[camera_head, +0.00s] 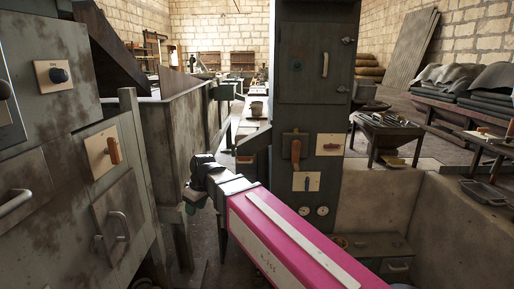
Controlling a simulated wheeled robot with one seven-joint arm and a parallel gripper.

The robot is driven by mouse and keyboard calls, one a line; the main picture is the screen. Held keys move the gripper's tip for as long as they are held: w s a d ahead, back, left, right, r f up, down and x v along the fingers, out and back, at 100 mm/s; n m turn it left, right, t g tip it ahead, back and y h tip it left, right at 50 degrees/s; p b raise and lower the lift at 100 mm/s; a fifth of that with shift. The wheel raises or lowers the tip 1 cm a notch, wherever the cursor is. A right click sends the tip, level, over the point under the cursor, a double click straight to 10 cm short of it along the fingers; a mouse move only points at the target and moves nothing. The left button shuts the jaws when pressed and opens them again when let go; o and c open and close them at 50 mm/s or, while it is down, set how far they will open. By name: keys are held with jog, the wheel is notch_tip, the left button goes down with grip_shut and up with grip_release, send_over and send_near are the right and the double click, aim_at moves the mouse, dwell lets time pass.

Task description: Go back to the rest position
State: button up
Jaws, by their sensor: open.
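My arm, with a pink and white link, reaches from the bottom edge up and left to a dark wrist. My gripper (191,203) is at its far end, left of centre, small and dark against the machinery. It is open, and I see nothing held in it. It is in the gap between the left grey cabinet (38,130) and the tall grey control column (315,85), apart from the column. The exact shape of its fingertips is hard to make out.
The left cabinet carries a handled switch (102,151) and pull handles. The column has an orange-brown lever (296,152) and gauges. A low concrete wall (450,215) stands at right, with a tool table (385,130) behind it. A narrow aisle runs back at centre.

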jog(key=d+f+m+h, duration=0.1)
jog(key=d+f+m, duration=0.3)
jog(key=d, duration=0.9)
jog(key=d+f+m+h, duration=0.1)
jog(key=d+f+m, duration=0.3)
jog(key=d+f, duration=0.7)
jog(key=w+d+f+m+h, duration=0.1)
jog(key=d+f+m, duration=0.3)
jog(key=d, duration=1.3)
notch_tip(320, 180, down, 4)
jog(key=shift+d+r+m+g, duration=0.2)
jog(key=shift+d+m+g, duration=0.1)
jog(key=shift+g, duration=0.1)
jog(key=shift+a, duration=0.1)
